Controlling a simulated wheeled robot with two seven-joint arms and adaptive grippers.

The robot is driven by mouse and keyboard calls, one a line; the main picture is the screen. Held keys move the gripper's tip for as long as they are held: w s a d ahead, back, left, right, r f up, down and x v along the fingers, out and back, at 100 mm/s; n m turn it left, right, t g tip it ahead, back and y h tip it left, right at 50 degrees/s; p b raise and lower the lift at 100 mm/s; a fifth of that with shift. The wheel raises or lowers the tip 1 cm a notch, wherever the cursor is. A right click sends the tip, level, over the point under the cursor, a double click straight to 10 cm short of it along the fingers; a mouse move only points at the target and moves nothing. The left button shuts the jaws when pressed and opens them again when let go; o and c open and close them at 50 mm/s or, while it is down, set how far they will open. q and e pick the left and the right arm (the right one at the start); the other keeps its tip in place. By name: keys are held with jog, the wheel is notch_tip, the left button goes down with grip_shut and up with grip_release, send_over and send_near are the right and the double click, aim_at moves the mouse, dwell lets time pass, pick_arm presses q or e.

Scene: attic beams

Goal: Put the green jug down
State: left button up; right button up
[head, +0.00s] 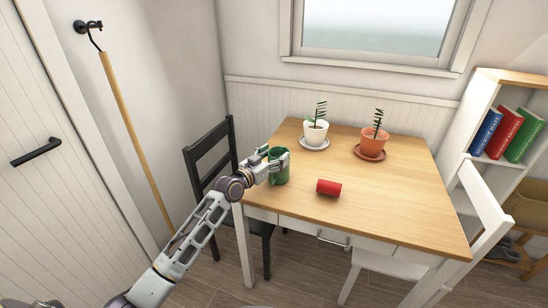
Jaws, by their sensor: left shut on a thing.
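The green jug (279,172) is at the left front part of the wooden table (380,205). My left gripper (277,163) is shut on the jug, with its fingers around the jug's upper part. The jug looks upright. I cannot tell whether its base touches the tabletop or hangs just above it. My right gripper is not in view.
A red cylinder (328,187) lies right of the jug. Potted plants in a white pot (315,134) and a terracotta pot (373,143) stand behind. A black chair (213,160) is left, a white chair (487,205) right. The tabletop's right half is clear.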

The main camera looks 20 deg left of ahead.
pick_arm(q)
jog(key=o, duration=1.6)
jog(key=shift+f, duration=0.1)
jog(key=o, duration=0.4)
